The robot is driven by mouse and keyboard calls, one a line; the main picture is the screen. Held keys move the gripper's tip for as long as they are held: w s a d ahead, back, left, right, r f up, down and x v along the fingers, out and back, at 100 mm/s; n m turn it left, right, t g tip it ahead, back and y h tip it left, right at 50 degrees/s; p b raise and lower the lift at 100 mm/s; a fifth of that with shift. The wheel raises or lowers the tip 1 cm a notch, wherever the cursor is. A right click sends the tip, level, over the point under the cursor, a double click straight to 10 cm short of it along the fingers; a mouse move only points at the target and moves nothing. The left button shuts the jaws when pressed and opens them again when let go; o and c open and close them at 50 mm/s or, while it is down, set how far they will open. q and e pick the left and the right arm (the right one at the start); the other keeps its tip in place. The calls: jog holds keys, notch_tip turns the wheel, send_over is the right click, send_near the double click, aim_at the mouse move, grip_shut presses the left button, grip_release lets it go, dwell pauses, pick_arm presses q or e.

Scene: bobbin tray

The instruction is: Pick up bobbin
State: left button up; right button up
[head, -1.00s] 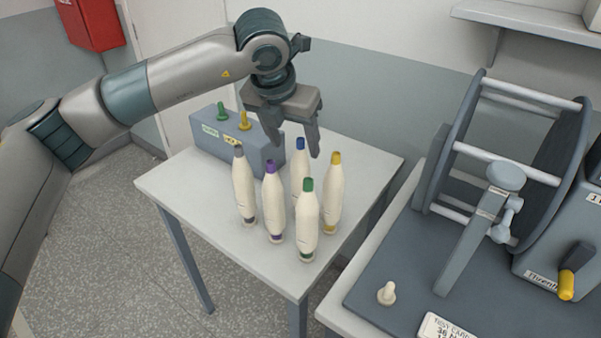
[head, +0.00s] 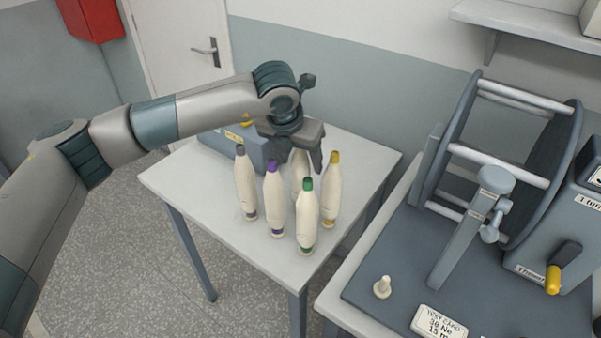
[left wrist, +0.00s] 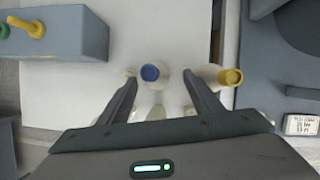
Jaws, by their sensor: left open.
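Several cream bobbins stand upright in a cluster on a small white table (head: 175,182). Their tips differ: a grey-tipped bobbin (head: 246,185), a purple-tipped bobbin (head: 274,202), a green-tipped bobbin (head: 307,220), a yellow-tipped bobbin (head: 332,195) and a blue-tipped bobbin (head: 300,172). My left gripper (head: 297,165) is open, pointing down over the back of the cluster, and hides the blue tip in the head view. In the left wrist view the blue-tipped bobbin (left wrist: 150,74) shows between the fingers, apart from both. The yellow-tipped bobbin (left wrist: 231,77) is just outside the right finger. My right gripper is not in view.
A blue-grey box (head: 221,146) with pegs stands at the table's back left, partly behind my arm. At right, a reel machine (head: 440,235) with a crank stands on another table. The white table's front left is clear.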

aim_at(300, 175)
pick_arm(q)
jog(key=shift+w+f+p, duration=0.25)
jog(key=shift+f+p, duration=0.2)
jog(key=shift+p, duration=0.2)
jog(key=p+x, duration=0.2)
jog(key=shift+w+a+f, duration=0.15)
jog(key=shift+f, duration=0.2)
jog(key=shift+w+f, duration=0.2)
jog(key=shift+f, duration=0.4)
jog(key=c, duration=1.2)
